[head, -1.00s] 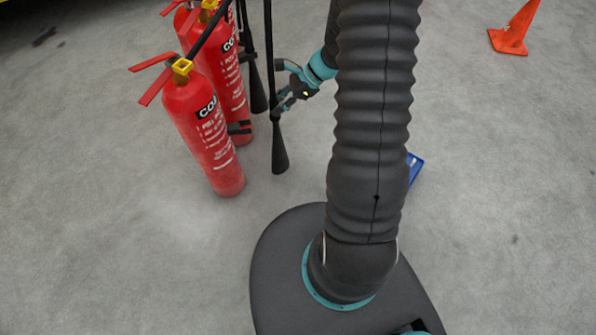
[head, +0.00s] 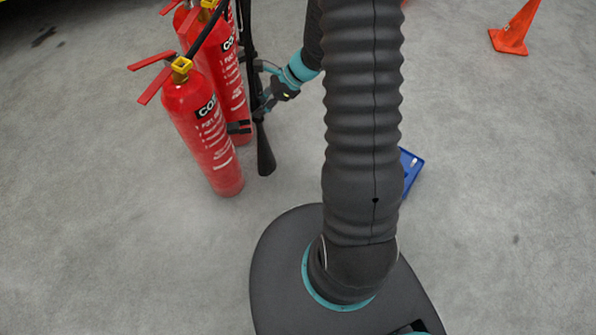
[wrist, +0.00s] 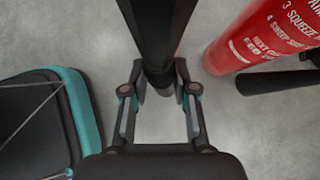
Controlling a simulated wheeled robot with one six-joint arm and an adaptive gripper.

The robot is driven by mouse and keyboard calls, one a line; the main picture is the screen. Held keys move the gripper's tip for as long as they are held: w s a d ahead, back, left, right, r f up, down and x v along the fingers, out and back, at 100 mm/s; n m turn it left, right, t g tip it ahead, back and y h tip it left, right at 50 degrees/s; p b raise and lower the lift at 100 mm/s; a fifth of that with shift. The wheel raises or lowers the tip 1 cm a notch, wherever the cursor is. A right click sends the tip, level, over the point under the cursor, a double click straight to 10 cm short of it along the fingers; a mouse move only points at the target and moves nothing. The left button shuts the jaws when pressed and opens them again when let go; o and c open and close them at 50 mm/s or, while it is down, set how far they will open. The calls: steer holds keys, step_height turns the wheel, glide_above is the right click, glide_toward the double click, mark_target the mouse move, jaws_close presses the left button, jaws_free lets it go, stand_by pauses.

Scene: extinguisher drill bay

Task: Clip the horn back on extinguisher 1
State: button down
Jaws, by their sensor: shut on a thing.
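The nearest extinguisher (head: 203,135) stands upright, red with a white-lettered CO2 label, a yellow collar and red levers. A black clip (head: 239,127) sticks out from its right side. My gripper (head: 266,101) is shut on the black horn (head: 265,153), which hangs wide end down just right of the clip, a small gap apart in the head view. In the wrist view the horn (wrist: 158,35) runs between the two fingers (wrist: 162,92). A red extinguisher (wrist: 262,38) lies to its right there. I cannot read any number on the extinguishers.
Other red extinguishers (head: 232,75) stand close behind, partly hidden. A black tapered part (wrist: 275,81) shows at the right in the wrist view. A blue tray (head: 412,172) lies partly behind my arm. An orange cone (head: 512,36) stands far right.

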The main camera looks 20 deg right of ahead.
steer(key=a, duration=0.3)
steer(key=w+a+b, duration=0.1)
steer(key=shift+a+f, duration=0.15)
steer(key=shift+f, duration=0.2)
stand_by(0.4)
steer(key=shift+f, duration=0.1)
stand_by(1.4)
steer(key=c, duration=0.8)
jaws_free()
steer(key=v, duration=1.2)
steer(key=shift+w, duration=0.1)
